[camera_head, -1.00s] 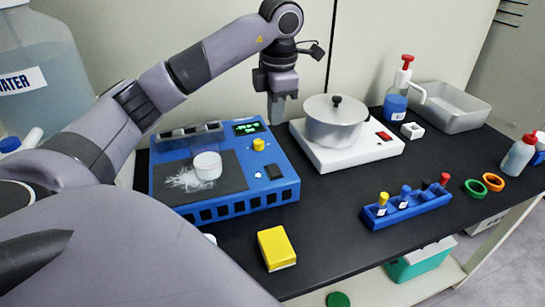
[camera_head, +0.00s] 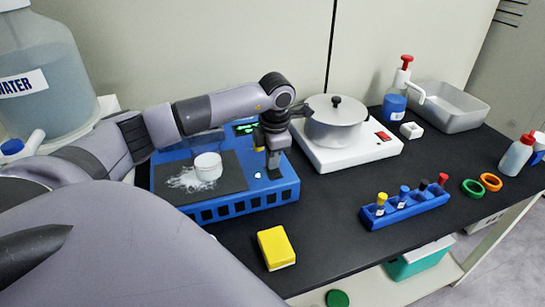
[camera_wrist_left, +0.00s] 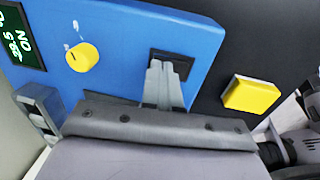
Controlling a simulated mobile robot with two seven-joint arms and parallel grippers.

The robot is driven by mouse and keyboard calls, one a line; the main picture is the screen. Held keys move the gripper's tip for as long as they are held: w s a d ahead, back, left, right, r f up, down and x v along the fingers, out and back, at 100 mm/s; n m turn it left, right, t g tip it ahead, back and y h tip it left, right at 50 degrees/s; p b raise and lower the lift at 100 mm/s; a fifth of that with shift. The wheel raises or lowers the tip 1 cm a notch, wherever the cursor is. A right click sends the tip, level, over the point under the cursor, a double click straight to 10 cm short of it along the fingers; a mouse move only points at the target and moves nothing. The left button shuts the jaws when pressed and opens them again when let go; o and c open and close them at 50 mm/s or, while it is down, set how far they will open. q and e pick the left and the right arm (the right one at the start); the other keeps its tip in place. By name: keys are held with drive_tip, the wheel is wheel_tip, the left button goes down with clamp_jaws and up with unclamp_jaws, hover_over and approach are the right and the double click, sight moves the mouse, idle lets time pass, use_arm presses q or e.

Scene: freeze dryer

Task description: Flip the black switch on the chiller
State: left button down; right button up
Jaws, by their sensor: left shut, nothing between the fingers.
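The blue chiller (camera_head: 287,188) stands at the left of the black bench. Its black switch (camera_wrist_left: 184,58) shows in the left wrist view on the blue top, partly covered by my fingertips. My left gripper (camera_head: 273,174) points down over the right part of the chiller top, shut and empty. In the left wrist view its fingertips (camera_wrist_left: 160,66) overlap the switch; I cannot tell whether they touch it. My right gripper is out of view.
A yellow knob (camera_wrist_left: 82,57) sits near the switch. A white dish (camera_head: 207,167) rests on the chiller's dark plate. A pot (camera_head: 335,132) on a white heater (camera_head: 368,152) is close on the right. A yellow block (camera_head: 276,248) lies in front. A blue rack (camera_head: 408,209) stands further right.

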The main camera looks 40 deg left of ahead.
use_arm(q)
drive_tip(key=shift+f, duration=0.25)
idle(0.4)
drive_tip(key=shift+s+d, duration=0.4)
drive_tip(key=shift+d, duration=0.3)
drive_tip(key=shift+r, duration=0.1)
